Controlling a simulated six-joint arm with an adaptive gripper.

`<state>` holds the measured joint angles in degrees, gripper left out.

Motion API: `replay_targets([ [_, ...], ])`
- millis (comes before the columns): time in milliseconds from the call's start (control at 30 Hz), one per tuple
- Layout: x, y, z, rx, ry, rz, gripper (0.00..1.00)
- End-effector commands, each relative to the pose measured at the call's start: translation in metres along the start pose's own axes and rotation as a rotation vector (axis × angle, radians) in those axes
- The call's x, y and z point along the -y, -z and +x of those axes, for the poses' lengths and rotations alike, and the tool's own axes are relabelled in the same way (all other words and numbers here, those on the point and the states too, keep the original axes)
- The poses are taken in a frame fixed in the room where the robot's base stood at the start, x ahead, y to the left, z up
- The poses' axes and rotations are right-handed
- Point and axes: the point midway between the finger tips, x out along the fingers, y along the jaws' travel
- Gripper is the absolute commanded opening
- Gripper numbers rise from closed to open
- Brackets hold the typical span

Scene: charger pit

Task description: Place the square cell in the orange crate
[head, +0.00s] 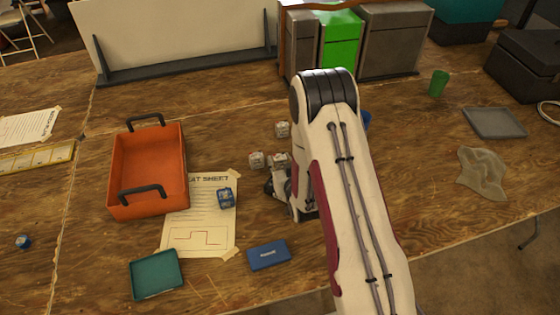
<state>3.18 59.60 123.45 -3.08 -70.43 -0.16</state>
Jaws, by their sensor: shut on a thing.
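The orange crate (118,172) stands open on the table at left, with dark handles at its two ends, and looks empty. My gripper (277,176) is right of the crate, partly hidden by my own wrist. It is shut on a small pale square cell (279,160) at its fingertips. The exact grip and its height above the table are hard to tell. Two similar pale cells stand close by, one just left (257,160) and one behind (282,129).
A printed sheet (205,240) lies by the crate. A teal tray (157,274) and a blue box (268,255) lie in front. Grey and green bins (340,40) stand behind. Bare table lies behind the crate.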

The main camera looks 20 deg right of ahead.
Motion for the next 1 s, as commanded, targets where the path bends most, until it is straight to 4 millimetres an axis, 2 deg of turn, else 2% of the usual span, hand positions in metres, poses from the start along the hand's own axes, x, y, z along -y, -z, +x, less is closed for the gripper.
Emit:
replay_targets([
  [500, 0.0000, -0.0030, 0.0020, -0.002, 0.000, 0.000, 0.05],
  [533, 0.0000, -0.0030, 0.0018, -0.001, 0.000, 0.000, 0.37],
  [1000, 0.0000, -0.0013, 0.0009, -0.001, 0.000, 0.000, 0.37],
])
